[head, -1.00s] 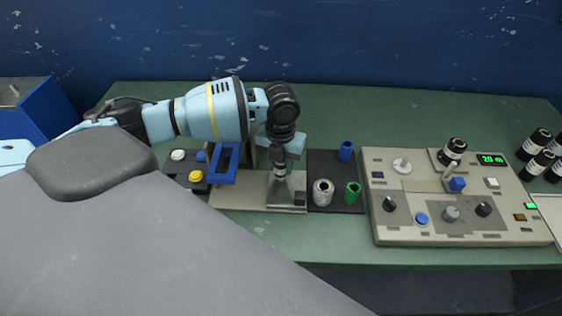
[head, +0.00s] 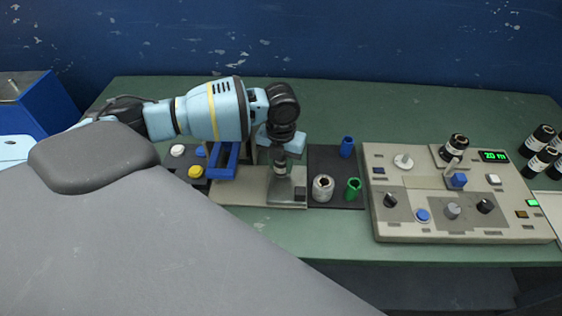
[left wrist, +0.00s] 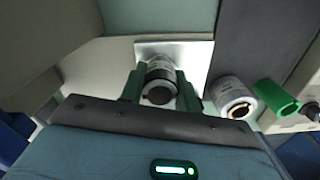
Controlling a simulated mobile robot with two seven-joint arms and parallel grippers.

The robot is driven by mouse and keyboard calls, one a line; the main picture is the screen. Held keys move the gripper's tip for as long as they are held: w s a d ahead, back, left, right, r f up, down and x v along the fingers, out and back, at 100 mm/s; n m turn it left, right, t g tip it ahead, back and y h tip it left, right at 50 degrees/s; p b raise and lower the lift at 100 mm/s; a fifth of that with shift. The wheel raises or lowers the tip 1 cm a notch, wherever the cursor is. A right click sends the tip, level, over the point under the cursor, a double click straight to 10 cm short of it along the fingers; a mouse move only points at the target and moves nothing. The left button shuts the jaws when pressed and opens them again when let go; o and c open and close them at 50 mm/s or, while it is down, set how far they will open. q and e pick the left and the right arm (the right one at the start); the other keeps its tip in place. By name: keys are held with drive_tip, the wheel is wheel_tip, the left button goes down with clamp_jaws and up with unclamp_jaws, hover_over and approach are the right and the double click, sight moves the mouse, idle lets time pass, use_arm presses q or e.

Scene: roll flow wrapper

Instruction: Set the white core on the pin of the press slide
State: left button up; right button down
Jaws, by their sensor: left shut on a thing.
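My left gripper (left wrist: 161,92) is shut on the white core (left wrist: 161,69), a short pale cylinder with a dark band and a dark open end. In the head view my left gripper (head: 281,168) points down over the pale metal plate of the press slide (head: 285,197). The plate (left wrist: 199,56) also shows around and behind the core in the left wrist view. The pin is hidden, so I cannot tell whether the core is around it or above it. My right gripper is not in view.
Right of the plate, a dark mat (head: 334,163) holds a grey-white roll (head: 322,190), a green core (head: 353,189) and a blue core (head: 347,147). A control panel (head: 400,228) stands further right. A blue frame (head: 223,160) and buttons (head: 195,172) are left of the gripper.

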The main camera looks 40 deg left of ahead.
use_arm(q)
drive_tip(key=shift+f, duration=0.15)
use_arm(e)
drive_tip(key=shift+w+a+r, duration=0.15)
use_arm(q)
drive_tip(key=o, duration=1.5)
drive_tip(key=shift+r+p, duration=1)
drive_tip(key=shift+r, duration=1.25)
wheel_tip(320, 180, up, 4)
drive_tip(key=shift+f+p, duration=0.2)
drive_tip(key=shift+p, duration=0.45)
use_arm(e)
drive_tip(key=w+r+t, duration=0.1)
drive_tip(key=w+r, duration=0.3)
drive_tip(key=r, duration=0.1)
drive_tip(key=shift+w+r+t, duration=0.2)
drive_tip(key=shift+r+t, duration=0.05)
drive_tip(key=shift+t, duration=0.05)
